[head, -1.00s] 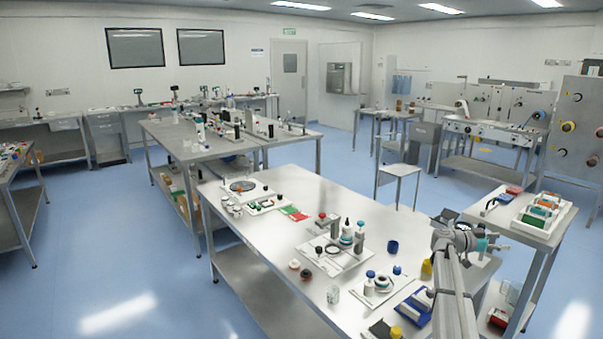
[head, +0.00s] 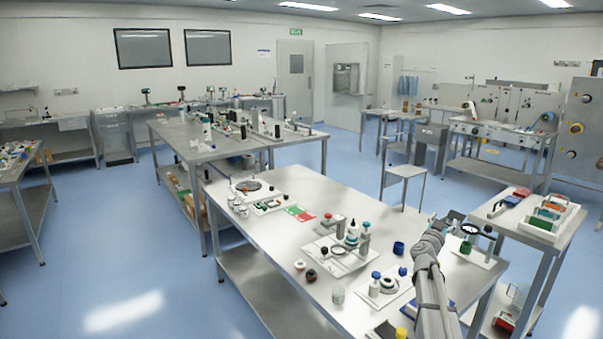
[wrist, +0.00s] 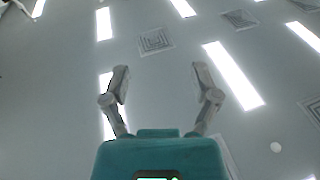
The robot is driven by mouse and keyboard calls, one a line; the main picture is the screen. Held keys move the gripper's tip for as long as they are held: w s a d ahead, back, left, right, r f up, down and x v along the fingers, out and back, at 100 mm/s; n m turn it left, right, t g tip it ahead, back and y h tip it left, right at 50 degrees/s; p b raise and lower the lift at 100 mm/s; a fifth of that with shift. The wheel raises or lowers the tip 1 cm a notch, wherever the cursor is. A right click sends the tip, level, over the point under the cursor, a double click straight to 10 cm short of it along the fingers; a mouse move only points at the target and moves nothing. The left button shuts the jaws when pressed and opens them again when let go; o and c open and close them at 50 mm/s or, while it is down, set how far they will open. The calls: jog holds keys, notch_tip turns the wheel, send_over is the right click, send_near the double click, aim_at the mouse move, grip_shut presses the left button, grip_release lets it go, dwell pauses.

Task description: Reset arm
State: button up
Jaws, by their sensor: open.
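My gripper (wrist: 160,80) is open and empty in the wrist view, its two grey fingers spread apart above the teal body. Behind it the wrist view shows only the ceiling with bright light strips. In the head view my arm reaches up over the right side of the near steel table (head: 285,225). My gripper (head: 452,217) is small there, near the table's right edge, and its fingers are hard to make out.
The near table holds a white fixture (head: 338,252), a blue cup (head: 398,248), a green and red card (head: 300,213) and several small parts. A side table at right carries a white tray (head: 545,222) of coloured items. Blue floor (head: 120,245) is open at left.

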jog(key=s+a+f+n+g+y, duration=0.1)
jog(key=s+a+f+n+y, duration=0.3)
jog(key=a, duration=0.4)
jog(key=s+a+f+n+g+y, duration=0.1)
jog(key=a+f+n+y, duration=0.1)
jog(key=a+f+y, duration=0.5)
jog(key=s+a+f+n+g+y, duration=0.1)
jog(key=s+a+n+y, duration=0.25)
jog(key=a, duration=0.65)
jog(key=s+a+f+g+h, duration=0.15)
jog(key=s+f+g, duration=0.25)
jog(key=s, duration=0.5)
jog(key=s+a+f+m+g, duration=0.1)
jog(key=s+a+f+g, duration=0.1)
jog(key=s+f+g, duration=0.45)
jog(key=s+a+f+g, duration=0.1)
jog(key=s+g, duration=0.1)
jog(key=s, duration=0.9)
notch_tip(320, 180, down, 9)
jog(key=b, duration=1)
notch_tip(320, 180, up, 14)
jog(key=p, duration=1.3)
jog(key=shift+w+f+p, duration=0.25)
jog(key=shift+w+p, duration=0.1)
